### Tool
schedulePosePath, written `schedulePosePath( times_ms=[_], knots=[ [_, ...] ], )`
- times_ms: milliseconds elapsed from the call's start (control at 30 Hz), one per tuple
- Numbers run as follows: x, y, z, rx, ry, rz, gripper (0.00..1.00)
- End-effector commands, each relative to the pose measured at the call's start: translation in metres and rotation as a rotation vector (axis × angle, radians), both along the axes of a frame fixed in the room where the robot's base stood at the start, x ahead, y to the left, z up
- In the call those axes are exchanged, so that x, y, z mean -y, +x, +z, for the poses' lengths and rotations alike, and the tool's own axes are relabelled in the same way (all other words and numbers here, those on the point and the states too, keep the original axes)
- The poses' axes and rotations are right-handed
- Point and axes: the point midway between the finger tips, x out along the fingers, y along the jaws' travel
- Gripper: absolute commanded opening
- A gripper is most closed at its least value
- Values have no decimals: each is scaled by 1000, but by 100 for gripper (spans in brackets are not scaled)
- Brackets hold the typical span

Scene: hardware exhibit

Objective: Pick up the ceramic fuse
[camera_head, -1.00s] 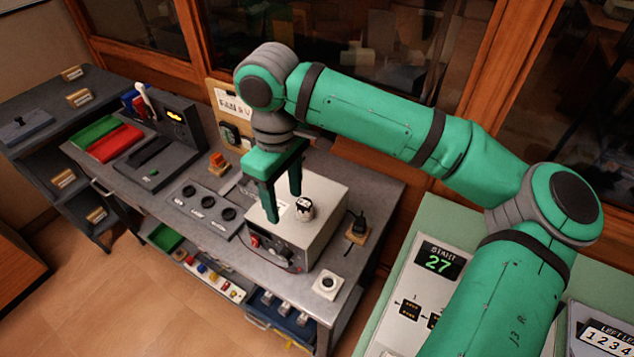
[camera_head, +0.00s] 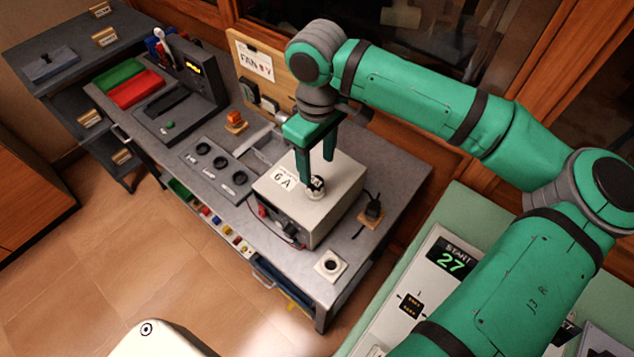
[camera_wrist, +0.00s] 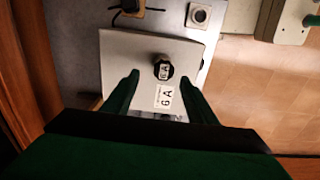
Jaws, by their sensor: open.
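The small black-and-white piece on top of the pale box, which looks like the ceramic fuse (camera_head: 316,187), shows beside the left finger in the head view. In the wrist view it is a dark round piece with a white marked face (camera_wrist: 163,69), near the line between the fingertips and closer to the right one. My gripper (camera_head: 319,180) is open and points down over the box (camera_head: 335,190). One finger partly covers the fuse in the head view. I cannot tell whether the fingertips reach down around it.
A "6 A" label (camera_head: 284,178) lies on the box top. A white square socket (camera_head: 330,265) is in front, and a black plug on a wooden block (camera_head: 372,212) is at right. A wooden board (camera_head: 262,75) stands behind.

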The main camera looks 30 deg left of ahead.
Motion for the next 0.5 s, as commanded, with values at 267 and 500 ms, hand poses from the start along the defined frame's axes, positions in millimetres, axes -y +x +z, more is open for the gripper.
schedulePosePath(
  times_ms=[267,500],
  knots=[
    [4,-1,-36,0,-2,-10,52],
    [3,-2,-50,0,-1,-7,52]
  ],
)
